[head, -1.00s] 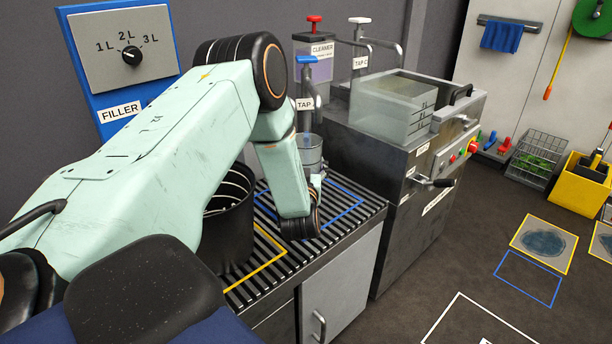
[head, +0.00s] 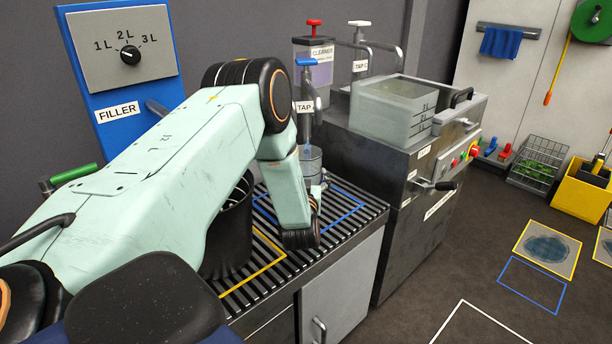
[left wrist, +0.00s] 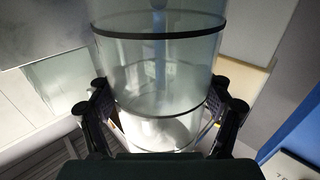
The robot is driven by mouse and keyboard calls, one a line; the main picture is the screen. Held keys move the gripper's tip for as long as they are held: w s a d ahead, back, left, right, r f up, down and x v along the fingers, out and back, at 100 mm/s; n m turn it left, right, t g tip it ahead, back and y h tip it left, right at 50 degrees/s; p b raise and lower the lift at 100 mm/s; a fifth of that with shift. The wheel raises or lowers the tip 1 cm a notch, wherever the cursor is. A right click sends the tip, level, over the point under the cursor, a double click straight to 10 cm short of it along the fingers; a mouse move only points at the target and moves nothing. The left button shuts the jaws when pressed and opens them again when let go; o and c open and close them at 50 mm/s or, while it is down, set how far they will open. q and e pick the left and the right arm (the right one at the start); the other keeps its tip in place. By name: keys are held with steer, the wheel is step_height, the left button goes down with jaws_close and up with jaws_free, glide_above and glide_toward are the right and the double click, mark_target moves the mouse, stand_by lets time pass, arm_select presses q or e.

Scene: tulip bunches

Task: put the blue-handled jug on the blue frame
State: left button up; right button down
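A clear jug with dark bands (head: 309,158) is below the blue-topped tap, above the blue frame (head: 345,214) on the slatted counter. I cannot see its handle or whether its base touches the slats. In the left wrist view the jug (left wrist: 155,75) stands between my left gripper's fingers (left wrist: 158,103), which press against both sides. In the head view my left gripper (head: 317,190) is at the jug's near side, partly hidden by my wrist. My arm covers part of the frame's left side. My right gripper is not in view.
A black bucket (head: 230,242) stands on the slats by a yellow frame (head: 262,273). The tap (head: 307,85) rises behind the jug. A steel machine (head: 400,190) with a clear tank borders the counter's right. Another blue frame (head: 532,285) is on the floor.

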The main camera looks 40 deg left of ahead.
arm_select(q)
steer(key=shift+o, duration=1.2)
steer(key=shift+r, duration=0.1)
steer(key=p+v, duration=0.2)
steer(key=v, duration=1)
steer(key=shift+p, duration=0.35)
